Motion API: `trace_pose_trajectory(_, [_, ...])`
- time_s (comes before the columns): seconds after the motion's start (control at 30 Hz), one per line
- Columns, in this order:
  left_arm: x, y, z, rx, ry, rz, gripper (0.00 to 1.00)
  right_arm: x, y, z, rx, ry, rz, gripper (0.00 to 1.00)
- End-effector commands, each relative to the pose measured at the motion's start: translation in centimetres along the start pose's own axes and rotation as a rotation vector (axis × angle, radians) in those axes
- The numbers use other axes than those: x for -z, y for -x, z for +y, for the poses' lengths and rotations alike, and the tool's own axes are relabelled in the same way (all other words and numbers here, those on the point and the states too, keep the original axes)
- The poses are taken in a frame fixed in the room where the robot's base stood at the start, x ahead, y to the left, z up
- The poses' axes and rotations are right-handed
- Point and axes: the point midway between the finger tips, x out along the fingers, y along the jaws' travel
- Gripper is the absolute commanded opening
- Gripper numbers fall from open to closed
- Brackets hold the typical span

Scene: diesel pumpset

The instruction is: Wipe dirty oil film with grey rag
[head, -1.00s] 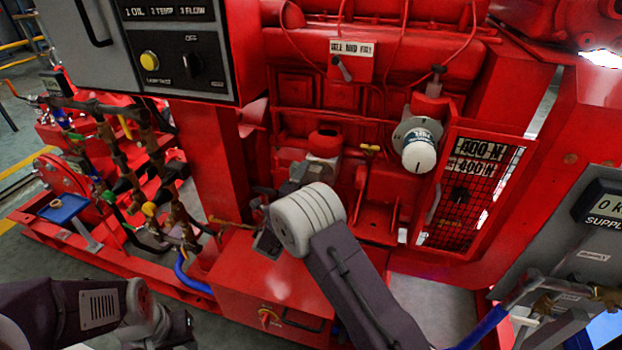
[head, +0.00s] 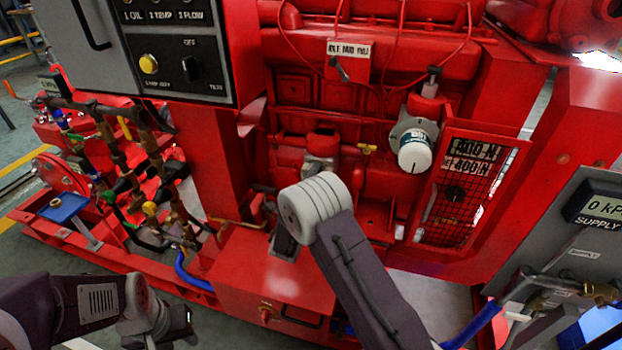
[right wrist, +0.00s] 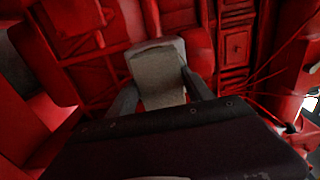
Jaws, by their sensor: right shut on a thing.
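The grey rag (right wrist: 158,72) shows in the right wrist view as a pale grey block-like piece between the two fingers. My right gripper (right wrist: 160,92) is shut on it, in front of red engine parts. In the head view my right arm reaches over a red box with its grey joint in front, and the rag cannot be made out there. My left gripper (head: 165,328) is low at the left, dark and partly cut off, and its finger opening cannot be made out. I cannot clearly make out the dirty oil film in either view.
The red box (head: 255,262) sits low in front of the engine. A grey control panel (head: 185,60) hangs at upper left. A white filter (head: 415,152) and mesh guard (head: 462,195) are to the right. Pipes and valves (head: 130,165) crowd the left. A supply gauge (head: 600,205) stands at far right.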

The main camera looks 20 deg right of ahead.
Motion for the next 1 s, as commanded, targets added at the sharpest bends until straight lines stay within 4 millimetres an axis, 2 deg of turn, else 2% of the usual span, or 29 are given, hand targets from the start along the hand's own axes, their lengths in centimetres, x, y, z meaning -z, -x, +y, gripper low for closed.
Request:
trace_pose_trajectory(0.3, [0.1,0.9,0.0,0.000,0.000,0.000,0.36,3.4,-0.1,-0.1,-0.002,0.002,0.003,0.27])
trace_pose_trajectory(0.47, [0.1,0.9,0.0,0.000,0.000,0.000,0.36,3.9,-0.1,0.0,0.000,-0.001,0.002,0.27])
trace_pose_trajectory(0.73, [0.1,1.3,0.0,0.000,0.000,0.000,0.36,3.7,-0.1,-0.1,0.000,-0.001,0.001,0.27])
trace_pose_trajectory(1.0, [0.2,1.6,0.0,0.000,0.000,0.000,0.36,0.8,0.0,-0.1,0.001,-0.001,-0.002,0.27])
